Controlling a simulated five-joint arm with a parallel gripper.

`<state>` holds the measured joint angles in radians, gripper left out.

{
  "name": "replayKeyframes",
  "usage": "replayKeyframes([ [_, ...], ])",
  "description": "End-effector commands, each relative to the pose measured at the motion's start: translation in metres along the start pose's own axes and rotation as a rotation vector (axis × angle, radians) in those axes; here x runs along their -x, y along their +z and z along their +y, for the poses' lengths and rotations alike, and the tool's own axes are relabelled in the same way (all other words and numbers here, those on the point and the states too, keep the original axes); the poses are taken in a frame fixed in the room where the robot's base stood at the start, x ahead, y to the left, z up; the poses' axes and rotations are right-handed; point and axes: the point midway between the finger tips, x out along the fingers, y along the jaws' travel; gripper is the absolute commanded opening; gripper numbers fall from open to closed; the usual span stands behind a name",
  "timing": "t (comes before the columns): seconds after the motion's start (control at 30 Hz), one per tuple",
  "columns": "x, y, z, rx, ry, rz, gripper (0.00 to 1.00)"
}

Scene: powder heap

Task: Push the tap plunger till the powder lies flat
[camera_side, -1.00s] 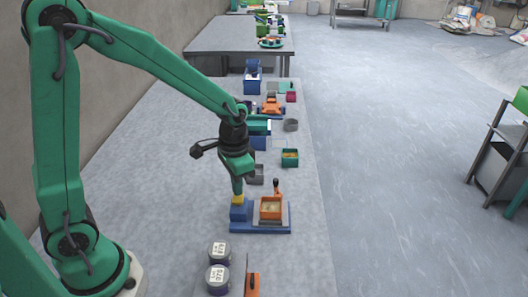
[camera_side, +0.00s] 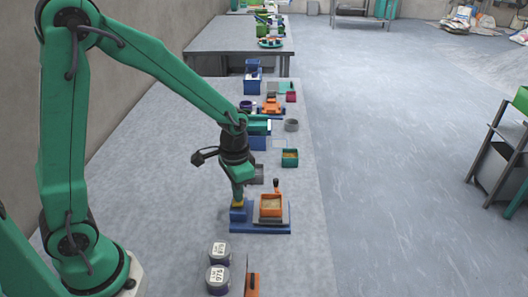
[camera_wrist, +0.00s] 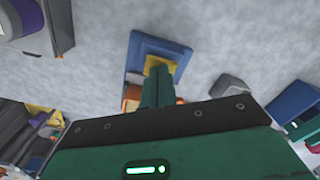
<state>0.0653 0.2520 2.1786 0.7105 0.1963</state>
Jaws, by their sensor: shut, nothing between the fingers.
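The tap plunger is a yellow cap (camera_side: 238,205) on a blue block at the left end of a blue base (camera_side: 262,231). My gripper (camera_side: 238,197) is shut and empty, pointing down with its tips at the cap, seemingly touching it. In the wrist view the shut fingers (camera_wrist: 157,88) cover part of the yellow cap (camera_wrist: 162,64), with the blue block around it. An orange tray (camera_side: 260,211) stands on the base right of the plunger, with tan powder (camera_side: 271,204) inside. Whether the powder surface is flat is too small to tell. In the wrist view the fingers and gripper body mostly hide the tray.
Two lidded grey jars (camera_side: 218,278) and an orange-handled tool (camera_side: 252,285) stand at the near front. A green box (camera_side: 290,158) and a grey cup (camera_side: 292,125) are farther back. The bench right of the base is clear up to its edge.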

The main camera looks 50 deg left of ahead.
Motion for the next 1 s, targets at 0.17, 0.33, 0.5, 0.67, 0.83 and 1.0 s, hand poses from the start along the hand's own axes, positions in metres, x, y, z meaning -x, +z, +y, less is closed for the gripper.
replayKeyframes([
  [0.17, -0.004, 0.001, 0.0, 0.0, 0.0, -0.002, 0.0],
  [0.33, -0.006, 0.001, 0.0, 0.0, 0.0, -0.001, 0.0],
  [0.5, -0.004, 0.001, 0.0, 0.0, 0.0, -0.002, 0.0],
  [0.67, 0.006, 0.0, 0.0, 0.0, 0.0, 0.0, 0.0],
  [0.83, 0.018, 0.0, 0.0, 0.0, 0.0, 0.0, 0.0],
  [1.0, 0.024, 0.0, 0.0, 0.0, 0.0, 0.0, 0.0],
])
